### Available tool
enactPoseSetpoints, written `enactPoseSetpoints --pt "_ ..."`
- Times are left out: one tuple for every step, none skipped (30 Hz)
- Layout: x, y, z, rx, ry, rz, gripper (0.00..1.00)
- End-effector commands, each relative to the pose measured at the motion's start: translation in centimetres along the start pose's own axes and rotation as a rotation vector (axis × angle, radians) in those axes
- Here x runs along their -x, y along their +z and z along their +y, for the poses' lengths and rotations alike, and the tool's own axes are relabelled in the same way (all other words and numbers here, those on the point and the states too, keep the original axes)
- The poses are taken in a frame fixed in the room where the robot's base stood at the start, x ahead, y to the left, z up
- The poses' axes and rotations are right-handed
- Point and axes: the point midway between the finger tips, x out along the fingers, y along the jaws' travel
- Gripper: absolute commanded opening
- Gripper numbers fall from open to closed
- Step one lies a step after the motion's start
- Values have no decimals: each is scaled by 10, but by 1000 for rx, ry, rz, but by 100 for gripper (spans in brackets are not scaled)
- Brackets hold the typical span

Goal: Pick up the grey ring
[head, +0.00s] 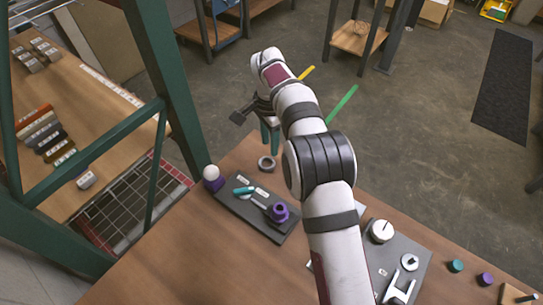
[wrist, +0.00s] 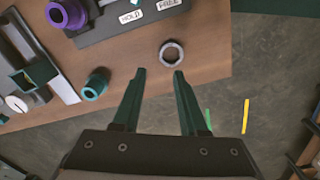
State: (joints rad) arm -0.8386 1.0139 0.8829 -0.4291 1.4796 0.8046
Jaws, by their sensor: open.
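The grey ring (head: 261,166) lies flat on the wooden table near its far edge in the head view. It also shows whole in the wrist view (wrist: 163,56), beyond my fingertips and a little right of the middle between them. My gripper (wrist: 159,73) is open, with two dark green fingers apart and nothing between them. In the head view my gripper (head: 270,149) hangs just beyond the ring, fingers pointing down. The ring is not touched in the wrist view, and its distance below the fingertips is hard to judge.
A dark board (head: 240,209) labelled HOLD and FREE lies close to the ring, carrying a purple part (head: 279,212) and a teal part (head: 244,190). A white ball (head: 211,171) sits on a purple holder. A teal cup-like part (wrist: 96,83) is left of my fingers. The table edge is near.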

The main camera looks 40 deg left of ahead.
Motion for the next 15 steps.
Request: enactPoseSetpoints --pt "-14 0 1 0 3 -2 42" --pt "-22 0 1 0 4 -1 42" --pt "-31 0 1 0 2 -1 42" --pt "-37 0 0 1 1 -1 42" --pt "-42 0 0 0 1 -1 42" --pt "-47 0 0 0 0 0 42" --pt "-50 -1 0 0 0 0 42" --pt "-53 -1 0 0 0 0 42" --pt "-59 -1 0 0 1 -1 42" --pt "-66 -1 0 1 1 -1 42" --pt "-72 0 -1 0 1 -2 42" --pt "-81 -1 -1 1 1 -1 42" --pt "-86 -1 -2 0 1 -1 42" --pt "-92 -1 -1 0 1 -1 42" --pt "-97 -1 -2 0 -1 -1 42"
